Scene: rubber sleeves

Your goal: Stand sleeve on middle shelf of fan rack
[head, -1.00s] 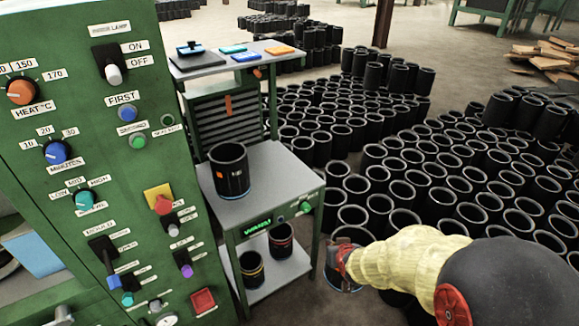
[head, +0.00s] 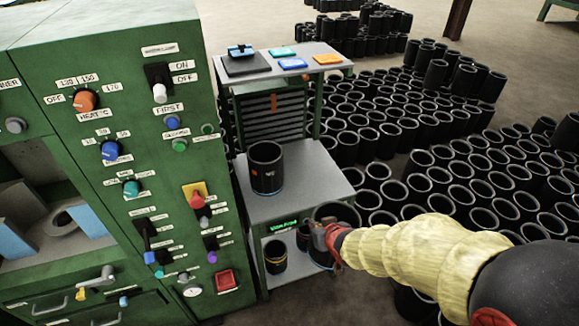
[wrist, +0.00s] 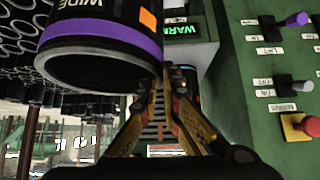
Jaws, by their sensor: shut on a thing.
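The fan rack (head: 315,180) is grey and green, with a tiled top, a middle shelf and a low shelf. A black sleeve (head: 266,176) with an orange mark stands upright on the middle shelf, towards its left. My gripper (head: 322,234) is shut on another black sleeve (head: 319,259) at the rack's front right corner. In the wrist view the held sleeve (wrist: 100,45) shows a purple band, an orange patch and the letters WIDE. The gripper (wrist: 160,80) is at its side there. My gripper hides part of the held sleeve in the head view.
A green control panel (head: 150,130) with knobs stands close on the rack's left. Many black sleeves (head: 440,200) crowd the floor to the right. The middle shelf's front and right are bare.

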